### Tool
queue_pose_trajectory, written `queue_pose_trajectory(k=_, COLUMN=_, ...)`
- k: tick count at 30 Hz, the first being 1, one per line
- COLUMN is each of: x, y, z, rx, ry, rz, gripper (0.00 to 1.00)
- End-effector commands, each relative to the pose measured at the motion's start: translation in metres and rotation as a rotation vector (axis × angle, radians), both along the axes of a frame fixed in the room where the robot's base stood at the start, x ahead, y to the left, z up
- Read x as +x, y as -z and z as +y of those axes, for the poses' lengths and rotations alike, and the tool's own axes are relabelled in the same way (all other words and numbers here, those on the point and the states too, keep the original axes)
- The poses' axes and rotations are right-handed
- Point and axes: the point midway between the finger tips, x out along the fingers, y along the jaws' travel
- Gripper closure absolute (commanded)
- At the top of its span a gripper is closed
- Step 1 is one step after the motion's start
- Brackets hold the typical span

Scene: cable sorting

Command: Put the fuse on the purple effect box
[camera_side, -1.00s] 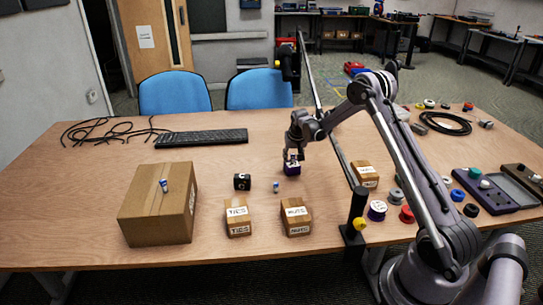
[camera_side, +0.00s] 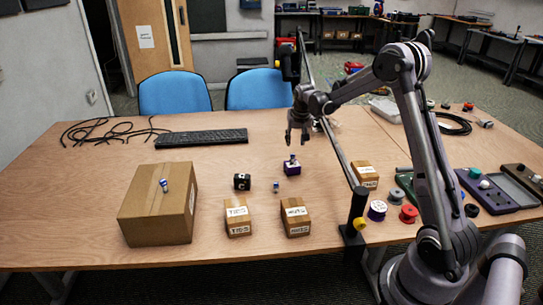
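The small purple effect box (camera_side: 292,170) sits on the table near the middle. A small blue-and-silver piece that looks like a fuse (camera_side: 292,160) is on top of it; whether it is upright or tilted is too small to tell. My gripper (camera_side: 298,140) is above and a little behind the box, apart from it. Its fingers are spread and nothing shows between them. A similar small blue-and-silver fuse (camera_side: 276,187) is on the table to the left of the purple box. Another (camera_side: 164,185) is on the large cardboard box.
The large cardboard box (camera_side: 158,220) stands at the left. A black box (camera_side: 242,181) and two labelled cartons (camera_side: 238,222) (camera_side: 296,222) stand in front. A keyboard (camera_side: 202,138) lies behind. A black post (camera_side: 354,215) and rail are at the right, near several spools (camera_side: 377,210).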

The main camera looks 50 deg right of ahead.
Motion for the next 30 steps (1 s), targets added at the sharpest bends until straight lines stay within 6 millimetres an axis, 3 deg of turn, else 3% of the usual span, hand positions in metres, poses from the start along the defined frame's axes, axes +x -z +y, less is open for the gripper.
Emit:
queue_pose_trajectory(k=6, x=-0.004, y=-0.015, z=0.007, rx=0.000, ry=-0.007, rz=-0.001, gripper=0.62)
queue_pose_trajectory(k=10, x=-0.008, y=-0.033, z=0.029, rx=-0.005, ry=-0.047, rz=-0.011, gripper=0.62)
queue_pose_trajectory(k=14, x=-0.018, y=-0.062, z=0.070, rx=-0.015, ry=-0.130, rz=-0.030, gripper=0.62)
queue_pose_trajectory(k=21, x=-0.057, y=-0.107, z=0.151, rx=-0.034, ry=-0.302, rz=-0.073, gripper=0.62)
queue_pose_trajectory(k=30, x=-0.124, y=-0.129, z=0.236, rx=-0.057, ry=-0.511, rz=-0.130, gripper=0.62)
